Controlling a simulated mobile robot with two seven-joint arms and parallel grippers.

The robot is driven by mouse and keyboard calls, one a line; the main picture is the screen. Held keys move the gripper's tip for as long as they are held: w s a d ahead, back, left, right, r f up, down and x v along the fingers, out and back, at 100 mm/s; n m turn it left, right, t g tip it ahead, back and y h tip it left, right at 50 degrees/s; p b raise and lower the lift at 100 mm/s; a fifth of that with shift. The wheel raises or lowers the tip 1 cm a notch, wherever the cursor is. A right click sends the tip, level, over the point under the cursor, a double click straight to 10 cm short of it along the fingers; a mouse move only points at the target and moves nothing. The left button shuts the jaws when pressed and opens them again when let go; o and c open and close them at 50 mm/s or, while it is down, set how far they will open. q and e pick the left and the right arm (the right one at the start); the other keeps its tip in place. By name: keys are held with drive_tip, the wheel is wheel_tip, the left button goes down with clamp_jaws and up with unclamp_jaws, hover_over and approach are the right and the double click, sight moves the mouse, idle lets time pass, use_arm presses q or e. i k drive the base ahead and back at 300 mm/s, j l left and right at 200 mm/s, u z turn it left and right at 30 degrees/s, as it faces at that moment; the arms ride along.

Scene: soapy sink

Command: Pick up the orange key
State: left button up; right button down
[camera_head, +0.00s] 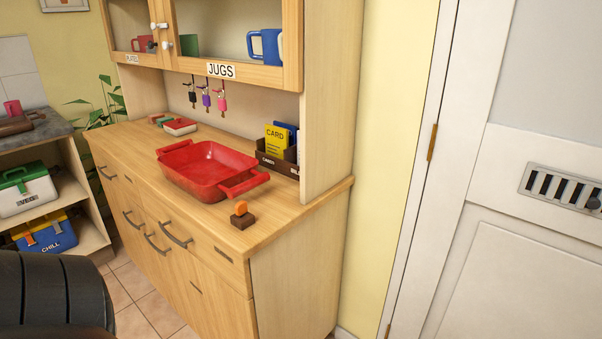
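A small orange piece (241,208), the only orange thing on the wooden counter, stands upright at its front right corner. It looks set in or on a dark brown block (243,219); it is too small to tell whether it is a key head. Three keys hang in a row on hooks under the cupboard: a black one (192,98), a purple one (206,99) and a pink one (222,103). None of these is orange. Neither of my grippers shows in the head view.
A red baking dish (179,177) sits on the counter (119,148) left of the block. A card holder (274,160) stands behind it. The cupboard marked JUGS (175,36) overhangs the back. A white door (513,200) is at the right. Drawer handles (173,233) line the front.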

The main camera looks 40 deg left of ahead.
sight(241, 208)
drive_tip(key=u, duration=1.8)
drive_tip(key=z, duration=2)
drive_tip(key=u, duration=1.95)
